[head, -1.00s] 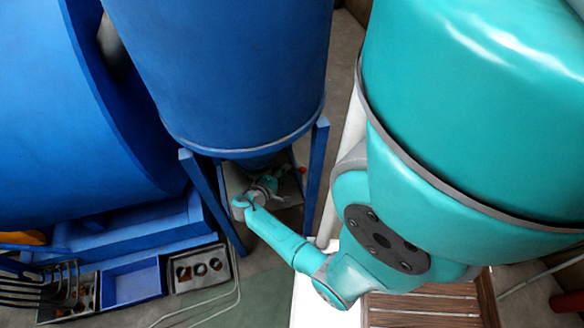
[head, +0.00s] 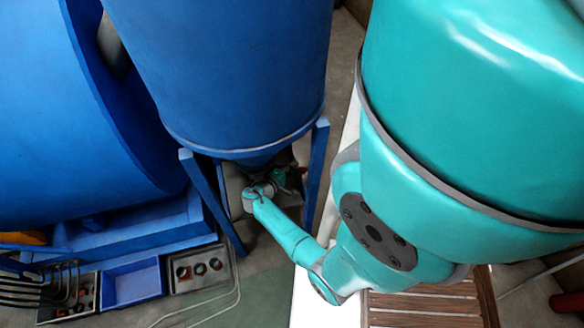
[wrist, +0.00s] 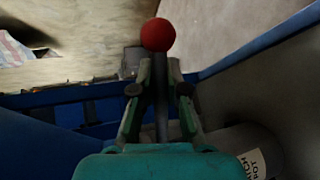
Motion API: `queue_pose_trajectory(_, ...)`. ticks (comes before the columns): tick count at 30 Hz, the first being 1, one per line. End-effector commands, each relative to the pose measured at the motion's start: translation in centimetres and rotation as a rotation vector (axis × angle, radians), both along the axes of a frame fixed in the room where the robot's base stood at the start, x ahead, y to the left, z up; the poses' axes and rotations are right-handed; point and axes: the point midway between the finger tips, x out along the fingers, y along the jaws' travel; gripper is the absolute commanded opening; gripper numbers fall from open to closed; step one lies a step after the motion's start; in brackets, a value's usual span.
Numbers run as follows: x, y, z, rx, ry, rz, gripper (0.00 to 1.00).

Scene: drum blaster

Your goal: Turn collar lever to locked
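The collar lever (wrist: 160,100) shows in the wrist view as a dark rod with a red ball knob (wrist: 158,35) at its end. My gripper (wrist: 160,70) has its two fingers close on either side of the rod, just below the knob. The fingers lean inward and appear shut on the rod. In the head view my gripper (head: 284,179) is small, under the blue drum's (head: 235,70) lower end, between its blue legs. The collar and any lock marking are hidden or too small to make out.
Blue legs (head: 316,175) stand beside my arm. A grey cylinder with a white label (wrist: 250,163) lies at the lower right of the wrist view. A blue beam (wrist: 75,97) crosses behind the lever.

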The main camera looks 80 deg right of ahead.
Motion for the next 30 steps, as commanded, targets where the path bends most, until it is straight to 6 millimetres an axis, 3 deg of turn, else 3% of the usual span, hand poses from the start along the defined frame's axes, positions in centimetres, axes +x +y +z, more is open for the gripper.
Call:
queue_pose_trajectory(8, 0.1, 0.3, 0.0, 0.000, -0.001, -0.025, 0.00)
queue_pose_trajectory(21, 1.0, 3.5, -0.1, 0.002, -0.001, -0.254, 0.00)
queue_pose_trajectory(30, 1.0, 3.7, -0.1, 0.001, 0.000, -0.264, 0.00)
